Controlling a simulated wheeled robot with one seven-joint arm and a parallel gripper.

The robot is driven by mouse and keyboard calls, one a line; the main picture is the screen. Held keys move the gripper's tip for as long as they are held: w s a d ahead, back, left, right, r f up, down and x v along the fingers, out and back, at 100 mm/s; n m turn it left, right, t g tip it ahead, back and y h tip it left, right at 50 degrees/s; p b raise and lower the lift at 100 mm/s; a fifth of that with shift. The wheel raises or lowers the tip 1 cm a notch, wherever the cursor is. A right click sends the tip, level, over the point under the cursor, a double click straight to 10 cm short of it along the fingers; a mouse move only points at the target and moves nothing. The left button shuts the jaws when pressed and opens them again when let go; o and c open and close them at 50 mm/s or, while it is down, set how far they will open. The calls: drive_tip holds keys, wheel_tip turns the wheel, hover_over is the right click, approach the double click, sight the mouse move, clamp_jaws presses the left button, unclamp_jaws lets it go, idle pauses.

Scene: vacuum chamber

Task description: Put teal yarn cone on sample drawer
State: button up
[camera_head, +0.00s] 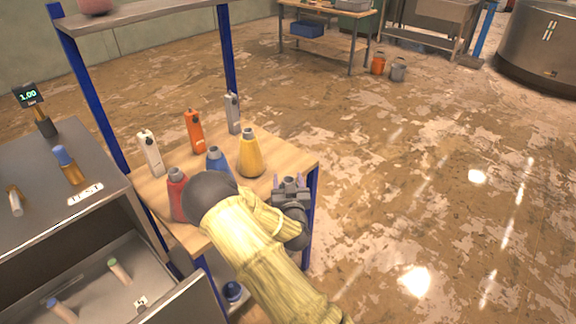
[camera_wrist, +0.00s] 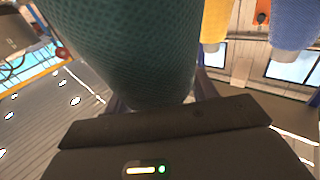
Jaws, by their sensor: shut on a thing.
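The teal yarn cone (camera_wrist: 135,50) fills the upper left of the wrist view, close against my gripper. My gripper (camera_head: 290,184) is shut on it at the right front corner of the wooden shelf; its fingers are mostly hidden in the wrist view (camera_wrist: 160,108). In the head view I cannot make out the cone's teal body behind my gripper and arm. The open sample drawer (camera_head: 190,302) is at the lower left of the head view, under the grey bench top. A green-capped vial (camera_head: 119,270) and a blue-capped vial (camera_head: 62,310) lie in it.
Red (camera_head: 177,196), blue (camera_head: 219,167) and yellow (camera_head: 250,155) cones stand on the wooden shelf (camera_head: 290,154), with white, orange and grey devices behind. Blue posts and an upper shelf (camera_head: 140,14) frame it. The floor to the right is clear.

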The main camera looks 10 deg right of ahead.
wheel_tip(320, 180, down, 6)
drive_tip(key=s+p, duration=0.1)
drive_tip(key=s, duration=0.1)
drive_tip(key=shift+s+n+y, duration=0.15)
drive_tip(key=shift+n+y, duration=0.15)
drive_tip(key=shift+y, duration=0.1)
drive_tip(key=p, duration=0.1)
drive_tip(key=s+p, duration=0.1)
drive_tip(key=s+f+p, duration=0.1)
drive_tip(key=p, duration=0.1)
drive_tip(key=shift+s+d+y, duration=0.25)
drive_tip(key=shift+d+y, duration=0.15)
drive_tip(key=shift+s+d+r+p, duration=0.1)
drive_tip(key=shift+s+r+p, duration=0.15)
drive_tip(key=shift+p, duration=0.4)
drive_tip(key=shift+n, duration=0.3)
drive_tip(key=r+p, duration=0.3)
drive_tip(key=p, duration=0.1)
drive_tip(key=s+r+p, duration=0.1)
drive_tip(key=r+p, duration=0.7)
drive_tip(key=p, duration=0.1)
drive_tip(key=shift+s+d, duration=0.2)
drive_tip(key=shift+s, duration=0.05)
drive_tip(key=shift+f, duration=0.1)
